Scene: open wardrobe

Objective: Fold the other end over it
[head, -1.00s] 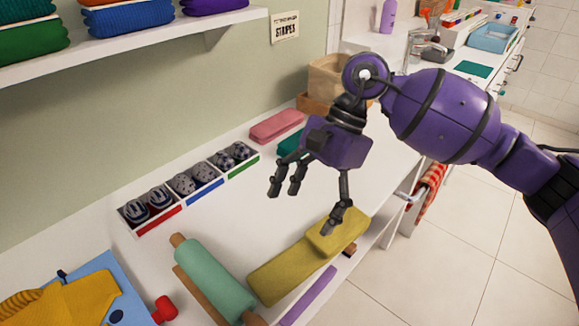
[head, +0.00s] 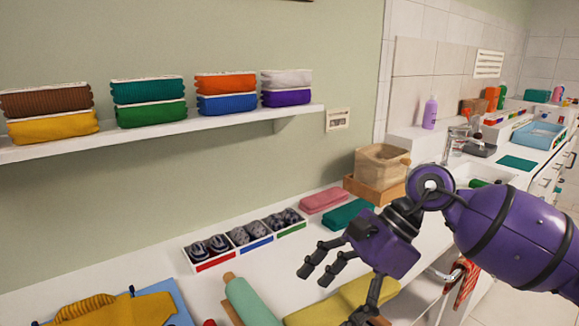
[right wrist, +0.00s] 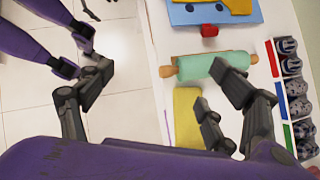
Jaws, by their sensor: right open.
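The olive-yellow cloth (head: 330,308) lies on the white counter, cut off by the lower edge of the head view. My right gripper partly covers it. In the right wrist view the cloth (right wrist: 186,112) is a flat strip beside the teal roller, partly behind the fingers. Whether its ends are folded is hard to tell now. My right gripper (head: 338,298) is open and empty, its fingers spread over the cloth; contact is unclear. The fingers also show in the right wrist view (right wrist: 160,78). My left gripper is not in the head view.
A teal roller (head: 248,303) lies left of the cloth. Behind are a sock organiser (head: 190,262), pink (head: 323,200) and teal (head: 348,214) folded cloths, and a basket (head: 381,166). A shelf (head: 220,122) holds folded stacks. A yellow garment (head: 135,310) is at lower left.

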